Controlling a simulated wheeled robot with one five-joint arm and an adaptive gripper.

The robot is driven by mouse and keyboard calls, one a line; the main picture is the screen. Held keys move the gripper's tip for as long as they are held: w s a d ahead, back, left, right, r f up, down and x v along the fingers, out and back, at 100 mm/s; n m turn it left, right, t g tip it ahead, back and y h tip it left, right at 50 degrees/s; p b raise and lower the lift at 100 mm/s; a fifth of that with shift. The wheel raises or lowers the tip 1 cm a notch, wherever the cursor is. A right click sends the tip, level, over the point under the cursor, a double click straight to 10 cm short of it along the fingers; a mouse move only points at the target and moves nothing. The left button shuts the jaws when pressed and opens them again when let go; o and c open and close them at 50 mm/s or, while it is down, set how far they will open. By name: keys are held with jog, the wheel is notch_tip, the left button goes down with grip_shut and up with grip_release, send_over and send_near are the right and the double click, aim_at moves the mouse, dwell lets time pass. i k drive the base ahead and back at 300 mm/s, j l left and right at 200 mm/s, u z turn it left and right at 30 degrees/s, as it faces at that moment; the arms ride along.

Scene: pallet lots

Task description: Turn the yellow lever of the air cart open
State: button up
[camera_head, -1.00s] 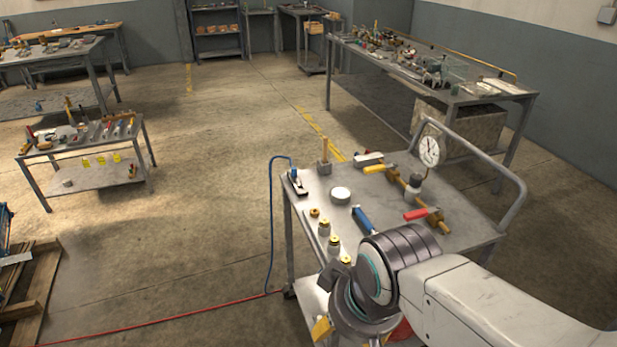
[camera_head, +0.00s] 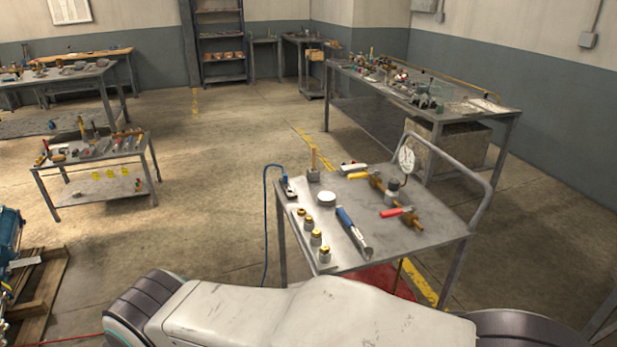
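The air cart (camera_head: 438,222) is a grey metal cart with a tube handle, standing right of centre. A brass valve assembly (camera_head: 412,217) lies across its top with a round white-faced gauge (camera_head: 406,159) above it. The yellow lever (camera_head: 357,176) sticks out to the left at the far end of the assembly. A red lever (camera_head: 391,213) sticks out to the left at the near end. My arm lies across the bottom of the view, in front of the cart. My gripper is not in view.
On the cart top are a blue-handled tool (camera_head: 346,218), a white round piece (camera_head: 326,197) and several brass-topped fittings (camera_head: 316,237). A blue hose (camera_head: 266,215) hangs at its left edge. A long bench (camera_head: 440,115) stands behind. Floor left of the cart is clear.

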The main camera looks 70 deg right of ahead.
aim_at(351, 176)
jog(key=i+j+u, duration=0.45)
jog(key=i+l+z, duration=0.1)
jog(key=i+z, duration=0.5)
jog(key=z, duration=0.2)
jog(key=i+l+z, duration=0.2)
jog(key=z, duration=0.25)
jog(key=i+z, duration=0.85)
jog(key=i+j+z, duration=0.1)
jog(key=i+z, duration=0.15)
jog(key=z, duration=0.2)
jog(key=i+l+z, duration=0.1)
jog(key=i+z, duration=0.15)
jog(key=z, duration=0.25)
jog(key=i+z, duration=0.3)
jog(key=z, duration=0.15)
jog(key=i+j+z, duration=0.15)
jog(key=z, duration=0.35)
jog(key=i+z, duration=0.3)
jog(key=i, duration=0.15)
